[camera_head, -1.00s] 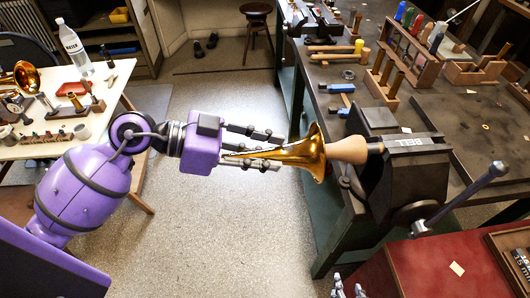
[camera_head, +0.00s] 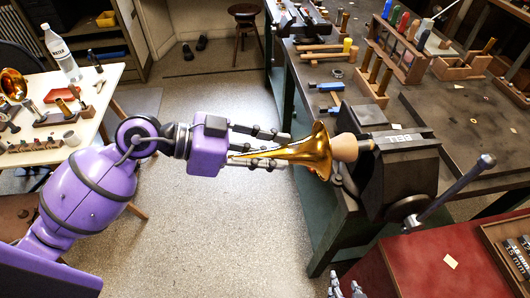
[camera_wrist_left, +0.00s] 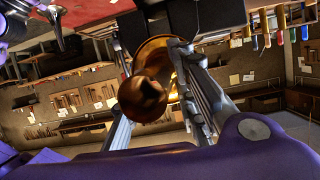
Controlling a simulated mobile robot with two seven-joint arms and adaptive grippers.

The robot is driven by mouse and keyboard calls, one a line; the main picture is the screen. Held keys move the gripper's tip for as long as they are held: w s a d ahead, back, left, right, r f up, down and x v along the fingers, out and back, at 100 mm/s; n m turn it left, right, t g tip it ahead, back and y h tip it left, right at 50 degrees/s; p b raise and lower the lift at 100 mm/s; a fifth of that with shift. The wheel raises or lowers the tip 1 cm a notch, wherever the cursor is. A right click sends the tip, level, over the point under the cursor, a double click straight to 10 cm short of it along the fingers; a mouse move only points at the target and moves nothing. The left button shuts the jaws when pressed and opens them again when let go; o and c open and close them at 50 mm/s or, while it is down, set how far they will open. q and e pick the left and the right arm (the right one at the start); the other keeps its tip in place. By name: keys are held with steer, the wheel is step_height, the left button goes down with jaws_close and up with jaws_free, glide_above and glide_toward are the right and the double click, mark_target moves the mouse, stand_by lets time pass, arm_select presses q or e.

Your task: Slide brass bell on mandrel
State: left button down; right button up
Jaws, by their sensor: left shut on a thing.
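The brass bell (camera_head: 317,153) is a gold flared horn lying roughly level in the head view, flare to the right. My left gripper (camera_head: 279,150) is shut on its narrow tube, with fingers on either side. The wooden mandrel (camera_head: 352,147) is a pale tapered cone fixed in the black vise (camera_head: 402,165). The flare faces the mandrel and hides its tip; the wide part stays bare. In the left wrist view the bell (camera_wrist_left: 152,50) shows between the fingers, behind a dark round form. My right gripper (camera_head: 345,287) shows only partly at the bottom edge; its jaw state is unclear.
The vise handle (camera_head: 450,193) sticks out to the right over a red surface (camera_head: 425,270). Hammers (camera_head: 325,52) and tool racks stand on the dark bench behind. A pale table (camera_head: 98,98) with a bottle (camera_head: 60,52) is at left. Open floor lies between.

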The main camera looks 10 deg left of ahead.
mark_target(300, 150)
arm_select(q)
steer(key=shift+w+d, duration=0.35)
steer(key=shift+d, duration=0.8)
steer(key=shift+w+d, duration=0.3)
steer(key=shift+d, duration=0.9)
steer(key=shift+w+d, duration=0.35)
steer(key=shift+d, duration=0.8)
steer(key=c, duration=1.4)
jaws_free()
steer(key=shift+o, duration=0.2)
steer(key=shift+a, duration=0.1)
steer(key=v, duration=1.2)
